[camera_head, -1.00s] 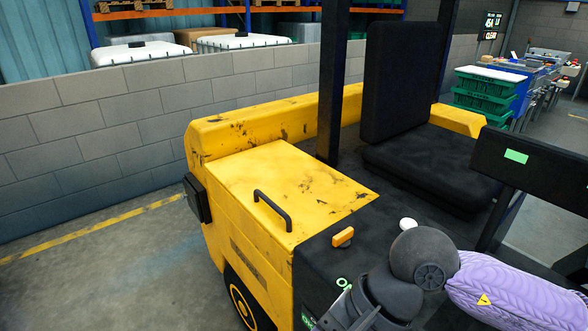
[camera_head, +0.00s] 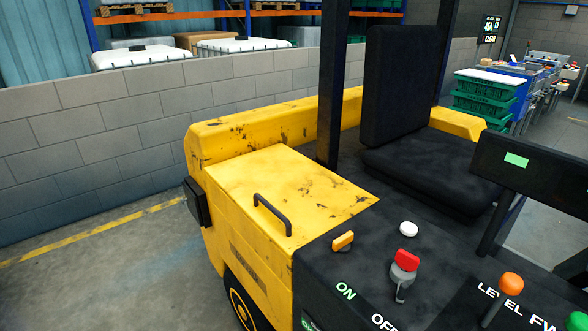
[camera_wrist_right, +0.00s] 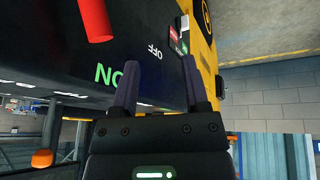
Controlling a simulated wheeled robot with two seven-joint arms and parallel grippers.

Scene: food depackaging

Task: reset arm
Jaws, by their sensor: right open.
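My right gripper (camera_wrist_right: 160,75) shows in the right wrist view only. It is open, with its two fingers apart and nothing between them. Behind the fingers is the dark control panel with ON and OFF lettering, seen turned around. A red switch handle (camera_wrist_right: 95,20) shows at the top left of that view, apart from the fingers. In the head view the red switch (camera_head: 406,262) stands on the black panel (camera_head: 375,285) beside the ON and OFF lettering. No part of my arms shows in the head view, and my left gripper is not in view.
The yellow forklift (camera_head: 280,185) has a black handle (camera_head: 272,212), an orange knob (camera_head: 342,241), a white button (camera_head: 408,229) and a black seat (camera_head: 435,172). An orange-topped lever (camera_head: 510,284) stands at the right. A block wall (camera_head: 120,120) runs behind; green crates (camera_head: 484,95) stand beyond.

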